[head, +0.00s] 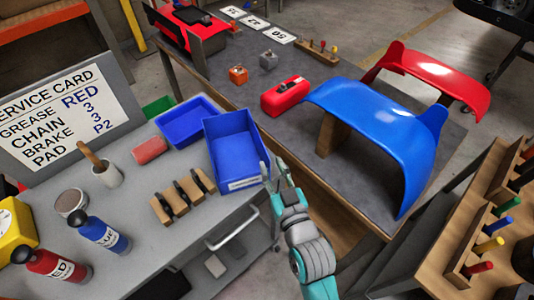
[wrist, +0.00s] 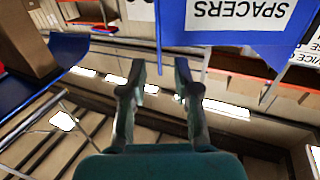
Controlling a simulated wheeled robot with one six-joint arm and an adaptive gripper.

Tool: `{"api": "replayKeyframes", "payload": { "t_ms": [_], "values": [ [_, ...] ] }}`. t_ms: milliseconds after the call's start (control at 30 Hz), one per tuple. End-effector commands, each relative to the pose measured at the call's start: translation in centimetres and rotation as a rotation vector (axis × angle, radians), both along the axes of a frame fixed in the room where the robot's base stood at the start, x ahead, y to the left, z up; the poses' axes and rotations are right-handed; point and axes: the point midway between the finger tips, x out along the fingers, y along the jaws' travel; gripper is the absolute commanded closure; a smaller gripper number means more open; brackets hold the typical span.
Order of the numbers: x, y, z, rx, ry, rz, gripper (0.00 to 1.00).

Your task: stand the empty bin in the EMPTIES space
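A blue bin (head: 237,150) with a white label on its front stands at the right end of the grey cart top, its visible inside empty. In the wrist view its label reads SPACERS, upside down, on the blue wall (wrist: 215,35). A second blue bin (head: 186,122), also with nothing visible inside, is just behind it to the left. My gripper (head: 275,168) is at the first bin's right front corner. In the wrist view its fingers (wrist: 160,80) are apart, with a thin blue edge of the bin between or just beyond the tips. No EMPTIES marking is readable.
Wooden blocks with black clips (head: 183,196), a red cylinder (head: 149,150), a cup (head: 107,172) and bottles (head: 107,236) crowd the cart. The bench beyond holds a red box (head: 285,97) and a blue curved panel (head: 375,120). A pegged wooden rack (head: 475,240) stands right.

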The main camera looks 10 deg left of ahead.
Motion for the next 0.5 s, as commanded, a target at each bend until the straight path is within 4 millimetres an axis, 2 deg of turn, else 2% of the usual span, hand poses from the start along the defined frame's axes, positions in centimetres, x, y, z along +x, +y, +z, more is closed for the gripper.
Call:
{"api": "replayKeyframes", "payload": {
  "t_ms": [200, 500],
  "values": [
    [-2.6, -1.5, -0.1, 0.000, 0.002, 0.000, 0.69],
    [-3.8, -2.1, 0.0, 0.000, 0.000, 0.000, 0.69]
  ]
}}
